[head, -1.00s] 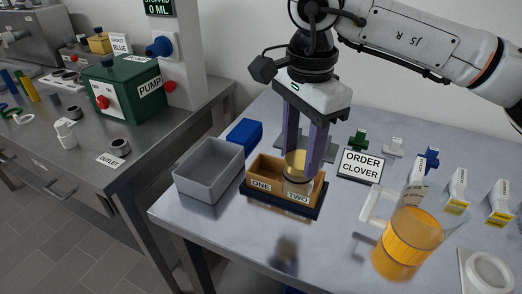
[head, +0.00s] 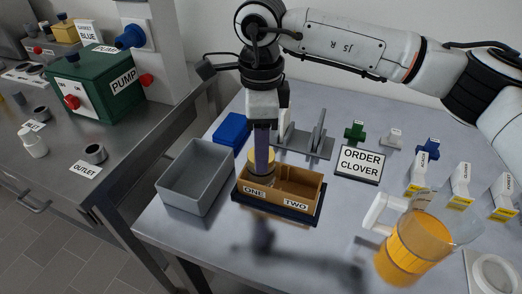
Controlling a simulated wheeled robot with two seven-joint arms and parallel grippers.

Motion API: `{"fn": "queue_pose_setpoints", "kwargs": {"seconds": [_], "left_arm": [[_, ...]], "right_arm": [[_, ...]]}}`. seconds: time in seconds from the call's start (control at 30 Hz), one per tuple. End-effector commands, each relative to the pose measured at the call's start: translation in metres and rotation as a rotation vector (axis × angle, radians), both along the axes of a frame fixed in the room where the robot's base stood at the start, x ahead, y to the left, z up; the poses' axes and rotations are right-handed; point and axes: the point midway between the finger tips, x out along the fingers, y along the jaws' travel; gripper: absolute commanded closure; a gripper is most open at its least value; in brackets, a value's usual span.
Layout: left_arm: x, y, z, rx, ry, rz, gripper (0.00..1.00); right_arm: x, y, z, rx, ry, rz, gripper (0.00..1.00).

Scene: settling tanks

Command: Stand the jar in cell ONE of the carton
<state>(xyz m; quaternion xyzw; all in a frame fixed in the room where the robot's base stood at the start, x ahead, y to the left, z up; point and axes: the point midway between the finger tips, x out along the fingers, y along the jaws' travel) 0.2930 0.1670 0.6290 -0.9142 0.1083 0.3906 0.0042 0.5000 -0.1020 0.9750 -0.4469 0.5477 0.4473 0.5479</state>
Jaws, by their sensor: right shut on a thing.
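The brown carton (head: 275,198) stands on a dark base on the table, with cell ONE on the left and cell TWO on the right. My right gripper (head: 263,158) points down over cell ONE, shut on the jar (head: 257,171), a small clear jar with a yellowish lid. The jar is upright at cell ONE, its lower part hidden by the carton's front wall. I cannot tell whether it touches the cell floor. Cell TWO looks empty. My left gripper is not in view.
A grey open bin (head: 196,178) stands just left of the carton, and a blue block (head: 232,129) is behind it. The ORDER CLOVER sign (head: 360,164) is to the right. An orange-filled jug (head: 412,248) stands at the front right.

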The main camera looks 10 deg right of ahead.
Motion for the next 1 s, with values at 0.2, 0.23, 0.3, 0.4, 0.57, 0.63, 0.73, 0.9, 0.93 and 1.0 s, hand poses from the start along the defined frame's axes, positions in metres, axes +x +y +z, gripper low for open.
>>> {"fn": "queue_pose_setpoints", "kwargs": {"seconds": [0.2,0.23,0.3,0.4,0.57,0.63,0.73,0.9,0.93,1.0], "left_arm": [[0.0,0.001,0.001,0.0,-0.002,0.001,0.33],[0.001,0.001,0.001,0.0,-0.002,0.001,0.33],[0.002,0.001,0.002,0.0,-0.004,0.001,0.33],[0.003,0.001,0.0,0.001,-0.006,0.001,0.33],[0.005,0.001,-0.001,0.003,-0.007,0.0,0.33],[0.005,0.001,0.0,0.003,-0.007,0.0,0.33],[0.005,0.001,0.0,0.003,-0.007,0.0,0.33],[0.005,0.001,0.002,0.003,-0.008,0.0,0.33],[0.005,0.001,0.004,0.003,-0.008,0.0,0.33],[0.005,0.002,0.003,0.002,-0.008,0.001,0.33]], "right_arm": [[0.0,0.0,-0.016,0.001,-0.001,0.0,1.0],[0.0,0.0,-0.015,0.001,-0.001,0.0,1.0],[0.0,0.0,-0.015,0.0,-0.001,0.0,1.0],[0.0,0.0,-0.018,0.0,-0.001,0.001,1.0],[0.0,0.0,-0.019,-0.001,0.0,0.001,0.43],[0.0,0.0,-0.019,-0.001,0.0,0.001,0.39],[0.0,0.0,-0.019,-0.001,0.0,0.001,0.39],[0.0,0.0,-0.017,0.0,-0.001,0.001,0.39],[0.0,0.0,-0.015,0.0,-0.001,0.001,0.39],[0.001,0.0,-0.011,0.0,-0.003,0.001,0.39]]}}
